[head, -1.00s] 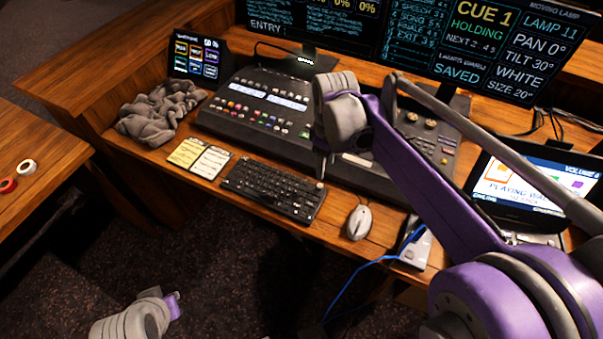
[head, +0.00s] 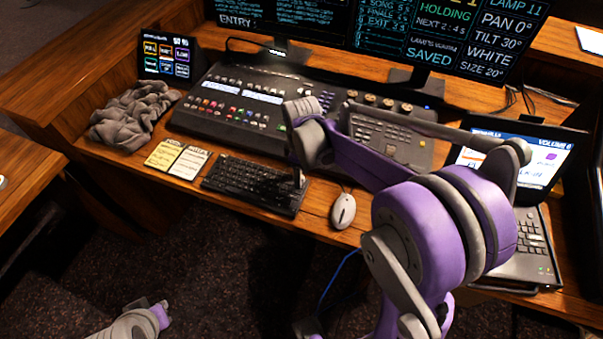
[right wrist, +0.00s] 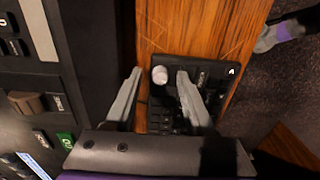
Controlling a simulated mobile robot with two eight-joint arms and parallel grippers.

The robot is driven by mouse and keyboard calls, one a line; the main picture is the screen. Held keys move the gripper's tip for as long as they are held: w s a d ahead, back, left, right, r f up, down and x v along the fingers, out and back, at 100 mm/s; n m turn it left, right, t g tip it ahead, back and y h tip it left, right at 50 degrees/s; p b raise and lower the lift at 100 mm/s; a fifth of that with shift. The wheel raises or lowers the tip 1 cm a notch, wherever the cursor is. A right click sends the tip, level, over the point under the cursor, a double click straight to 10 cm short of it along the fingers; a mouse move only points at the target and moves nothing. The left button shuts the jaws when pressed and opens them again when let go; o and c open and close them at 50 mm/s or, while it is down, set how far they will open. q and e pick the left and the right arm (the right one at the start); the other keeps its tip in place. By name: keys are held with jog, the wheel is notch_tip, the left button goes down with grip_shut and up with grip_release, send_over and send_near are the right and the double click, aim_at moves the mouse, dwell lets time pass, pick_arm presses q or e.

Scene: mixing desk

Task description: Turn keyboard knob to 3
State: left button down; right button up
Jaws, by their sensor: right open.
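The black keyboard (head: 245,187) lies near the desk's front edge in the head view. Its round, pale knob (right wrist: 159,76) shows at one corner in the right wrist view. My right gripper (right wrist: 159,73) is open, with one finger on each side of the knob and gaps between; I cannot tell its exact height. In the head view my right gripper (head: 299,180) points down at the keyboard's right end and hides the knob. The knob's marking cannot be read. My left gripper (head: 160,312) is low at the bottom left, away from the desk; its jaws are unclear.
The mixing console (head: 240,108) stands behind the keyboard. A white mouse (head: 343,211) lies to the right, and a laptop (head: 530,245) further right. Two note cards (head: 178,159) and a grey cloth (head: 130,115) lie to the left. Monitors (head: 455,40) stand at the back.

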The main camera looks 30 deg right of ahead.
grip_shut()
jog(key=shift+m, duration=0.4)
jog(key=m+b, duration=0.1)
jog(key=m, duration=0.7)
jog(key=m+b, duration=0.1)
jog(key=m, duration=0.3)
jog(key=shift+m, duration=2.7)
